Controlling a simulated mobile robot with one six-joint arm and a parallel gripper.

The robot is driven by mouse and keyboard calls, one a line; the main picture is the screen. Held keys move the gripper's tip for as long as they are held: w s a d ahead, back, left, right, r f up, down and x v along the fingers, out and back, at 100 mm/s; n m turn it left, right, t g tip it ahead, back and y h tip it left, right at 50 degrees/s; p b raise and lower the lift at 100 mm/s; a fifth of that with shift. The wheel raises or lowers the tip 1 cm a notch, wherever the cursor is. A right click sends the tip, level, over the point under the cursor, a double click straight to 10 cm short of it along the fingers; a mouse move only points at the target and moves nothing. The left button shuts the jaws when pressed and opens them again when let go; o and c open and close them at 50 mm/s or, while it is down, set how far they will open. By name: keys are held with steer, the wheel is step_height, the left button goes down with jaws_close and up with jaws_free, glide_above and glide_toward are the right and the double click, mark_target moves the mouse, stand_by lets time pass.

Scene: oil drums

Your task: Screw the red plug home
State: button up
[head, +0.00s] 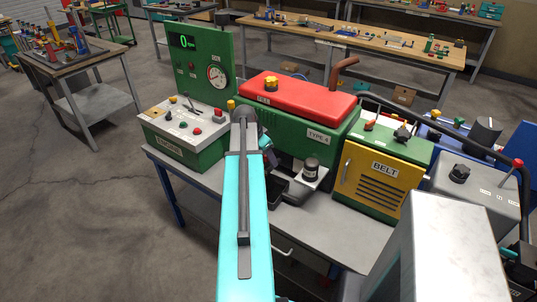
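I cannot make out the red plug in the head view; my arm covers part of the engine's front. The engine (316,154) is a green block marked TYPE 4, with a red top cover (297,98) and a yellow cap (271,83). A black tray (293,192) sits below its front. My cyan arm reaches up the middle of the picture. My gripper (270,160) is at the engine's lower front, small, dark and partly hidden behind the arm. Whether it is open, shut or holding something does not show.
Left of the engine are a control box (180,152) and a green gauge panel (202,58) reading 0. A yellow BELT cabinet (372,184) stands further right. The bench top (318,238) is clear in front.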

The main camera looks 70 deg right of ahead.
steer(key=c, duration=1.2)
steer(key=shift+s+m+g+y+b, duration=0.1)
steer(key=shift+m+g+y+b, duration=0.35)
steer(key=shift+m, duration=1.25)
steer(key=shift+s+a+m+g+y, duration=0.15)
steer(key=shift+m+g+y, duration=0.1)
steer(key=shift+m, duration=0.35)
steer(key=shift+o, duration=0.2)
steer(key=shift+o, duration=0.3)
steer(key=shift+f+m+y+b, duration=0.1)
steer(key=shift+m+y+b, duration=0.25)
steer(key=shift+m, duration=0.75)
steer(key=shift+a+m+y, duration=0.1)
steer(key=shift+m+y, duration=0.15)
steer(key=shift+m, duration=0.35)
